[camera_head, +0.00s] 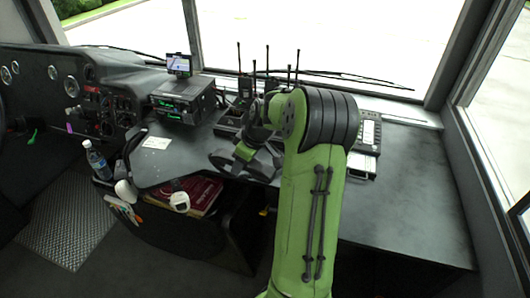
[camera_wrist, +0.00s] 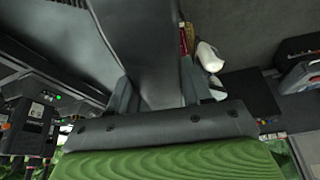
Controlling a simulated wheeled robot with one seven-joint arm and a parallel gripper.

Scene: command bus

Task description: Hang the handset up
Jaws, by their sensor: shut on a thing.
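My gripper (camera_head: 243,153) is over the middle of the dark console, at the end of my green arm. In the wrist view its two fingers (camera_wrist: 155,92) close on a long dark body, which I take to be the handset (camera_wrist: 147,50). In the head view a dark curved piece of the handset (camera_head: 224,160) shows beside the fingers, close above the console's front edge; the rest is hidden by my gripper. A grey desk phone unit with keys (camera_head: 370,132) stands right of my arm, partly hidden by it. I cannot tell which cradle belongs to the handset.
Radios with antennas (camera_head: 245,88) stand behind my gripper. A boxy radio unit (camera_head: 182,100) with a small screen (camera_head: 179,64) is to the left. A bottle (camera_head: 97,160) and white-ended items (camera_head: 180,201) are at the front left. The console's right side (camera_head: 415,185) is clear.

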